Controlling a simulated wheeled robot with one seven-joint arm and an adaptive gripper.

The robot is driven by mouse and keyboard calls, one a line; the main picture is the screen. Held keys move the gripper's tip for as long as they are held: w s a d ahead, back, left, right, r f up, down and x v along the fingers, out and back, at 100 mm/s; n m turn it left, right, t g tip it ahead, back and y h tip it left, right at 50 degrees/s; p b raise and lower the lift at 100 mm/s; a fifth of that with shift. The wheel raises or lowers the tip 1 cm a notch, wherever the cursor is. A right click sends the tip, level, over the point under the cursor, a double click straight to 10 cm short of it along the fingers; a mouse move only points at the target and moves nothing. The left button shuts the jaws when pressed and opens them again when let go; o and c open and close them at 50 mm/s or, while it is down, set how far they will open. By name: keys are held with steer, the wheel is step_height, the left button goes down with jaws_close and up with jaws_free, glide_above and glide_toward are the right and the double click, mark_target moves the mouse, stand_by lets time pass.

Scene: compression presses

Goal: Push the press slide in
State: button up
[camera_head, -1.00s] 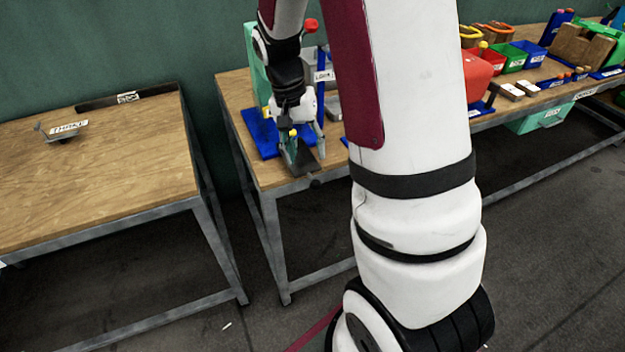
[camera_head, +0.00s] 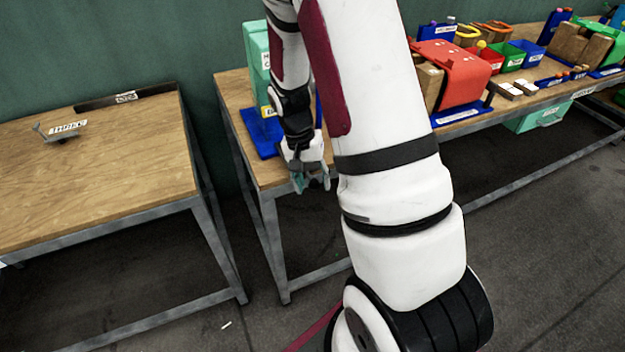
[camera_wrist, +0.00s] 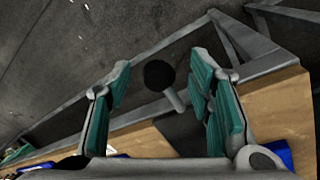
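The press (camera_head: 258,60) is a teal frame on a blue base at the left end of the workbench, partly hidden by my arm. Its slide knob is a black ball (camera_wrist: 158,75) on a short grey rod (camera_wrist: 175,100), sticking out past the bench's front edge in the wrist view. My gripper (camera_wrist: 163,88) is open, with teal pads on both sides of the knob and a gap to each. In the head view my gripper (camera_head: 310,181) is at the front edge of the bench, in front of the press; it hides the knob and slide there.
The wooden workbench (camera_head: 232,92) carries a red press (camera_head: 460,75) and several coloured bins to the right. A separate wooden table (camera_head: 110,175) stands at the left, with a gap between. Grey floor (camera_wrist: 75,60) lies free in front of the bench edge.

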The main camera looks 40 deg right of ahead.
jaws_close()
steer(key=w+d+b, duration=0.1)
steer(key=w, duration=0.2)
steer(key=w+d+b, duration=0.1)
steer(key=w+b, duration=0.1)
steer(key=w, duration=0.2)
steer(key=w+d+b, duration=0.1)
steer(key=w+b, duration=0.1)
steer(key=w, duration=0.1)
steer(key=shift+w, duration=0.35)
steer(key=shift+d, duration=0.1)
steer(key=shift+w+r, duration=0.1)
steer(key=shift+o, duration=0.6)
jaws_free()
step_height(320, 180, up, 12)
steer(key=w+a, duration=0.1)
steer(key=shift+w+a, duration=0.25)
steer(key=shift+w, duration=0.1)
